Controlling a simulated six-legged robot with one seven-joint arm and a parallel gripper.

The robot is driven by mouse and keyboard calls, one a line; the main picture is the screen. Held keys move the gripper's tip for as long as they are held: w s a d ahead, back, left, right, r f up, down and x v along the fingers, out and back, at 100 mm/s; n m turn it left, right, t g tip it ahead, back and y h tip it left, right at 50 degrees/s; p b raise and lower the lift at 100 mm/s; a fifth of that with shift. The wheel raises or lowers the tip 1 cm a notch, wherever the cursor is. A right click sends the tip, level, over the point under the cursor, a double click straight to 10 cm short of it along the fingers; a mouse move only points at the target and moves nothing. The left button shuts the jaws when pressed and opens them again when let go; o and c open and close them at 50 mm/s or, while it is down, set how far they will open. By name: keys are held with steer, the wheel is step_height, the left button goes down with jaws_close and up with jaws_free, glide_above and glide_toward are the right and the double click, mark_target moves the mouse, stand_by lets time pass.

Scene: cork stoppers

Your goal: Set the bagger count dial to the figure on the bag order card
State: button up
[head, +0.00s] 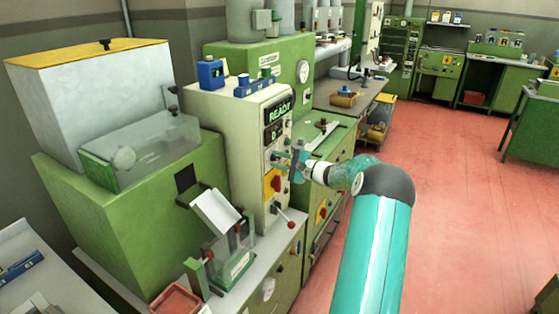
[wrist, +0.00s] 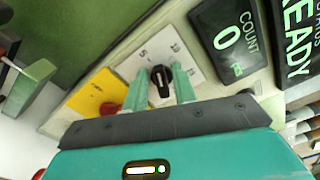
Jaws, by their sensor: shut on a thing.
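The count dial (wrist: 160,85) is a black knob with a white pointer mark on a pale plate with printed figures, seen in the wrist view. My gripper (wrist: 160,76) has one teal finger on each side of the knob and is shut on it. The pointer's exact figure is too small to read. The count display (wrist: 228,38) beside it shows 0. In the head view my gripper (head: 294,160) is at the front of the cream bagger panel (head: 246,140) and hides the dial. I cannot pick out a readable bag order card.
A red knob on a yellow plate (wrist: 90,94) sits close beside the dial. The status display (wrist: 298,40) reads READY. A lever with a red ball (head: 291,224) sticks out lower on the machine. A green cabinet (head: 325,185) stands behind. The red floor at right is open.

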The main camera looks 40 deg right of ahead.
steer(key=n, duration=0.4)
steer(key=shift+f+n, duration=0.2)
steer(key=shift+n, duration=0.1)
stand_by(0.5)
steer(key=o, duration=0.7)
steer(key=v, duration=1.3)
steer(key=shift+s, duration=0.4)
